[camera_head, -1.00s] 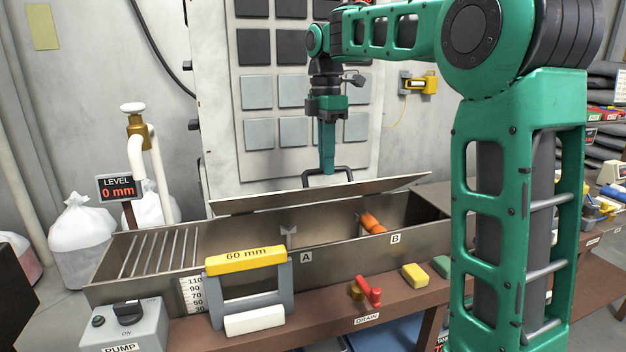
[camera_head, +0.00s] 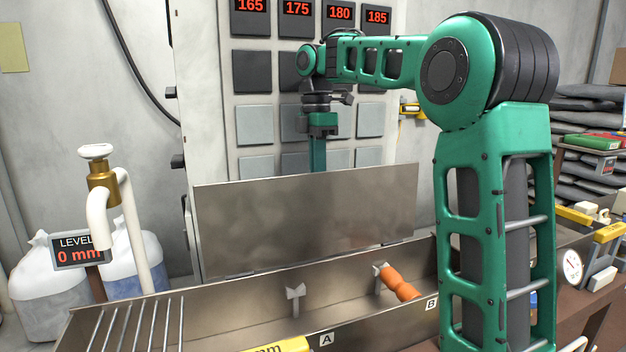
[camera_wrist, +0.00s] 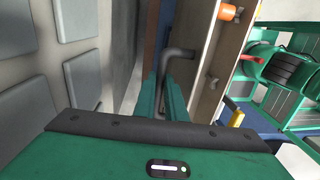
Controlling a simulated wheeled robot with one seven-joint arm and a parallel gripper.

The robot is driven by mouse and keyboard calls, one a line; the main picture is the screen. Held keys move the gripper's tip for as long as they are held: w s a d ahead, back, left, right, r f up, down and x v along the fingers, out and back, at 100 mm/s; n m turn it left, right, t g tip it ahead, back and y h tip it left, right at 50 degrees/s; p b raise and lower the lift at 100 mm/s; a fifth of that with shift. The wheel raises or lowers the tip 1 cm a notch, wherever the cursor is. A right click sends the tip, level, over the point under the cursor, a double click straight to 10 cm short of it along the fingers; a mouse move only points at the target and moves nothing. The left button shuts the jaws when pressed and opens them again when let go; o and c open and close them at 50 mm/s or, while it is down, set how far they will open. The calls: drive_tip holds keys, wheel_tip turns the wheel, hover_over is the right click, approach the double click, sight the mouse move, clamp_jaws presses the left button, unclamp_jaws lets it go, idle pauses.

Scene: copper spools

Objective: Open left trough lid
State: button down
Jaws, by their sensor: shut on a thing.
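The trough lid (camera_head: 305,220) is a flat steel plate. In the head view it stands raised and nearly upright along the back edge of the steel trough (camera_head: 240,287), whose inside is open to view. My gripper (camera_head: 317,165) is behind the lid, with its fingertips hidden by the plate. In the wrist view my gripper's green fingers (camera_wrist: 161,100) are shut on the dark lid handle (camera_wrist: 178,55). The lid's face with the handle is turned toward the wall panel.
An orange-handled thing (camera_head: 400,285) and a small metal bracket (camera_head: 295,296) are inside the trough near labels A and B. Metal bars cross its left end. A white pipe with a brass valve (camera_head: 103,185) and a level display (camera_head: 78,250) stand left. A wall panel is close behind the lid.

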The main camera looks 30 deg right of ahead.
drive_tip(key=w, duration=0.2)
drive_tip(key=shift+w+d+f, duration=0.1)
drive_tip(key=shift+w+f, duration=0.05)
drive_tip(key=shift+w, duration=0.2)
drive_tip(key=c, duration=1.8)
unclamp_jaws()
drive_tip(key=r, duration=0.7)
drive_tip(key=w+r, duration=0.1)
drive_tip(key=r, duration=0.2)
drive_tip(key=shift+r, duration=0.25)
drive_tip(key=shift+s, duration=0.1)
